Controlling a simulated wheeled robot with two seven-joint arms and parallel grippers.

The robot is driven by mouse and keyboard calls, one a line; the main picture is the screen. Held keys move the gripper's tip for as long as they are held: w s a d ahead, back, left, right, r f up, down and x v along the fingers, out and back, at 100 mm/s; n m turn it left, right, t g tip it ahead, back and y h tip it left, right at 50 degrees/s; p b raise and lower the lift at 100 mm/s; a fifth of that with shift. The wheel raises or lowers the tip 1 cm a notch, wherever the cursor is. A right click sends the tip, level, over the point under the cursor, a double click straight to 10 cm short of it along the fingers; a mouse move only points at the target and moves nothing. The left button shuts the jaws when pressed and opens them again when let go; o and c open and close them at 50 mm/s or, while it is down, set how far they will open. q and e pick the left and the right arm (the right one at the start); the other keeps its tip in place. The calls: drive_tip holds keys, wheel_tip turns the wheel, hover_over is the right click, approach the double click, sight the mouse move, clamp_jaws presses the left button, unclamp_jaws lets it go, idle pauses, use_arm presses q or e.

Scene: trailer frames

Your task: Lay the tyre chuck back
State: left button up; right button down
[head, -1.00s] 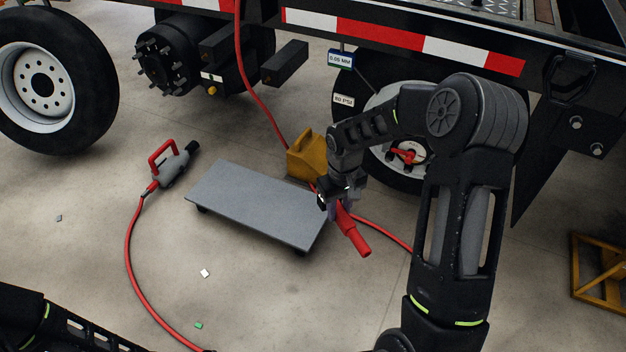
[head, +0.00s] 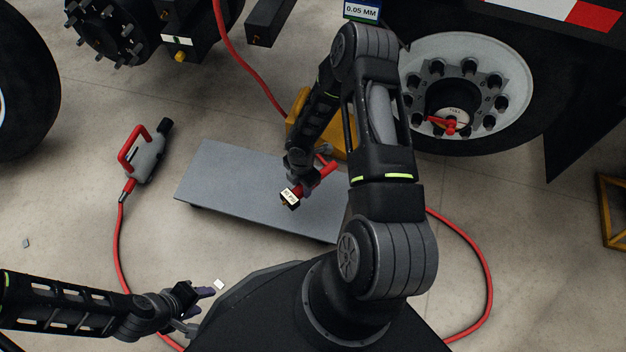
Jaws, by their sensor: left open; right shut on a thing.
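The tyre chuck (head: 320,178) is a red tool with a small pale-faced box at its near left end. My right gripper (head: 303,182) is shut on it and holds it over the flat grey low platform (head: 228,185). I cannot tell whether the chuck touches the platform's top. My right arm hides the platform's right part. My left gripper (head: 203,311) is open and empty, low at the left, in front of the platform and apart from it.
A grey tool with a red handle (head: 150,158) lies on the floor at left. A red hose (head: 480,260) loops at right. A yellow block (head: 299,108) stands behind the platform. A wheel (head: 500,60) is at back right.

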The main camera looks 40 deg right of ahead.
drive_tip(key=shift+w+a+n, duration=0.15)
drive_tip(key=shift+w+n, duration=0.15)
drive_tip(key=shift+n, duration=0.1)
drive_tip(key=shift+a+r+n, duration=0.1)
drive_tip(key=shift+n, duration=0.3)
wheel_tip(320, 180, down, 7)
drive_tip(key=b, duration=0.6)
drive_tip(key=shift+f+b, duration=0.55)
drive_tip(key=c, duration=1)
unclamp_jaws()
wheel_tip(320, 180, up, 8)
drive_tip(key=p, duration=0.3)
drive_tip(key=shift+f, duration=0.1)
